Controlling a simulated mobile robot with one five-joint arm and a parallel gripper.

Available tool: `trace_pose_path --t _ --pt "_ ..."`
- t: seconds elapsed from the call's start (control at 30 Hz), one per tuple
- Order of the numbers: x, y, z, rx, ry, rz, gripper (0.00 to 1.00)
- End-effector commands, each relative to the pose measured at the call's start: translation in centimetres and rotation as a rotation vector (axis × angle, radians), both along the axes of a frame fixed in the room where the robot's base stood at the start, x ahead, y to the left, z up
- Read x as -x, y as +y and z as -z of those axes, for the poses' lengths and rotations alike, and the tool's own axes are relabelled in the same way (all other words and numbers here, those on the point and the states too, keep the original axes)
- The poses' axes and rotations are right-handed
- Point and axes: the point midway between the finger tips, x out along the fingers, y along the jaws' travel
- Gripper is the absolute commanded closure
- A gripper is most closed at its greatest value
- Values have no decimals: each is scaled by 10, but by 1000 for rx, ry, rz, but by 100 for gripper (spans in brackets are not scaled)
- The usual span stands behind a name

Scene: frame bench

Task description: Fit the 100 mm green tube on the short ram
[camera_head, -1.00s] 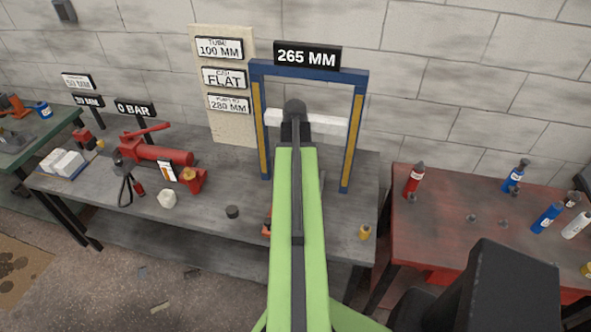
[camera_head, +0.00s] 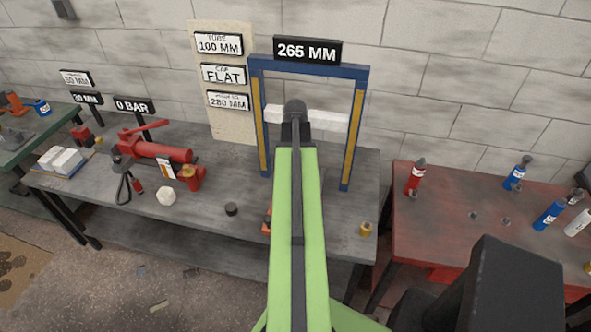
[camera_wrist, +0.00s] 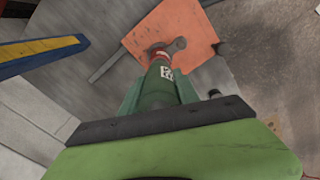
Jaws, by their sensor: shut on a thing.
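In the wrist view my gripper (camera_wrist: 159,93) is shut on a green tube (camera_wrist: 157,85) with a white label. Beyond the tube's far end is a red collar-like part (camera_wrist: 159,54), apparently the ram, over an orange plate (camera_wrist: 192,26). The red part lines up closely with the tube; I cannot tell whether the tube is around it or just above it. In the head view my arm hides the gripper and tube; only an orange-red edge (camera_head: 266,226) shows left of the arm.
A blue frame (camera_head: 315,69) with yellow strips and a "265 MM" sign stands on the grey bench (camera_head: 110,205). A red pump (camera_head: 155,151), a white block (camera_head: 166,196) and a dark puck (camera_head: 231,209) lie left. A red table (camera_head: 450,240) with bottles stands right.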

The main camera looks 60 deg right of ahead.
Motion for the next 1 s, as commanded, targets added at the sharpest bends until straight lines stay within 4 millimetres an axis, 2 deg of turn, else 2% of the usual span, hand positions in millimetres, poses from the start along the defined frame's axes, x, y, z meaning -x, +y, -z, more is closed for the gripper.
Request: trace_pose_path --t 0.87,0.9,1.0 --pt "0 0 23 0 0 0 100" --pt "0 0 22 0 0 0 59" --pt "0 0 21 0 0 0 45"
